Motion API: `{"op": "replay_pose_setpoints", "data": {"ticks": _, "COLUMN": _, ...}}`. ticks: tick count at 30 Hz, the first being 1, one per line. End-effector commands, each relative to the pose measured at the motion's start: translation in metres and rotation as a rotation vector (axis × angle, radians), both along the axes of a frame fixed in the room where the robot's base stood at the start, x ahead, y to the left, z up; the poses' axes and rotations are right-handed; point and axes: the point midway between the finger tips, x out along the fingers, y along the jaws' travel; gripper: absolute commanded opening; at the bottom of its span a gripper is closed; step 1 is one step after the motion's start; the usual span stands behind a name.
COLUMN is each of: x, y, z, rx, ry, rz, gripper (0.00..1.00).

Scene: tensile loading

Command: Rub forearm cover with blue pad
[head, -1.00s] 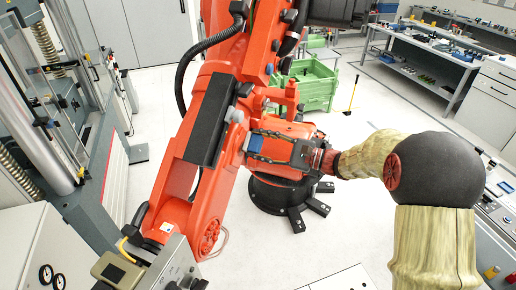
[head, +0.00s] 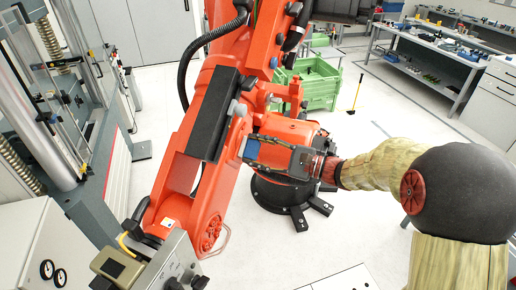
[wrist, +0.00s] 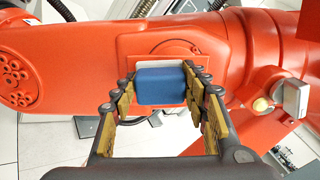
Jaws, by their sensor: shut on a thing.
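The blue pad (wrist: 163,86) sits between the fingertips of my gripper (wrist: 158,92) in the wrist view. My gripper is shut on it. In the head view the blue pad (head: 252,148) is at the tip of my gripper (head: 256,149), which reaches in from the right to the orange robot arm. The forearm cover (wrist: 165,48) is a raised orange panel directly behind the pad in the wrist view, partly hidden by it. The pad looks to be at or very near its surface; contact cannot be told for sure. A pale strip shows along the pad's upper edge.
The orange industrial robot (head: 205,165) fills the middle. A testing machine (head: 90,130) stands at the left, with a grey control box (head: 165,270) in front. A green crate (head: 312,85) and a workbench (head: 430,55) are behind. Floor is clear at centre right.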

Motion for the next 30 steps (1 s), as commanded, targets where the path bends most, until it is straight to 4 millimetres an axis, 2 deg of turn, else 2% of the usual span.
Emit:
{"op": "replay_pose_setpoints", "data": {"ticks": 7, "x": -0.018, "y": 0.010, "z": -0.001, "rx": 0.000, "ry": 0.000, "rz": 0.004, "gripper": 0.25}}
{"op": "replay_pose_setpoints", "data": {"ticks": 17, "x": -0.020, "y": 0.011, "z": 0.000, "rx": 0.000, "ry": 0.000, "rz": 0.005, "gripper": 0.25}}
{"op": "replay_pose_setpoints", "data": {"ticks": 30, "x": -0.033, "y": -0.023, "z": 0.000, "rx": 0.000, "ry": -0.001, "rz": 0.000, "gripper": 0.25}}
